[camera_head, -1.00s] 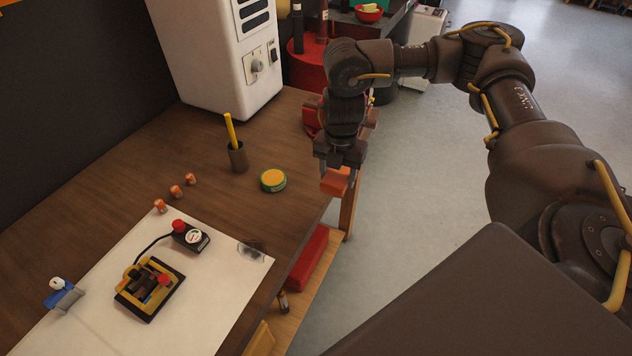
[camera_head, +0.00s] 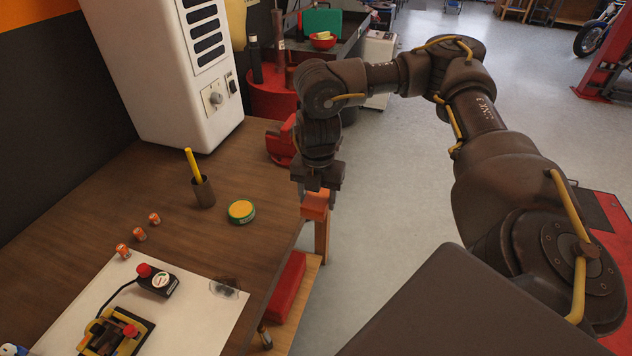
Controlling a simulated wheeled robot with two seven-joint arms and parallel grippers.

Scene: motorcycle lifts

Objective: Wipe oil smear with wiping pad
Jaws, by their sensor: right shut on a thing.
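The oil smear (camera_head: 226,287) is a dark, partly see-through patch at the right corner of a white sheet (camera_head: 200,318) on the wooden bench. My right gripper (camera_head: 316,190) points down at the bench's right edge, up and to the right of the smear in the picture. It is shut on an orange-red block, which looks like the wiping pad (camera_head: 315,205). The pad is held apart from the smear; its exact height is unclear. My left gripper is out of view.
A yellow-topped tin (camera_head: 241,211), a cup with a yellow stick (camera_head: 203,192) and several small orange-and-white items (camera_head: 139,234) stand on the bench (camera_head: 150,185). A red-button box (camera_head: 157,281) sits left of the smear. A white cabinet (camera_head: 165,70) stands behind.

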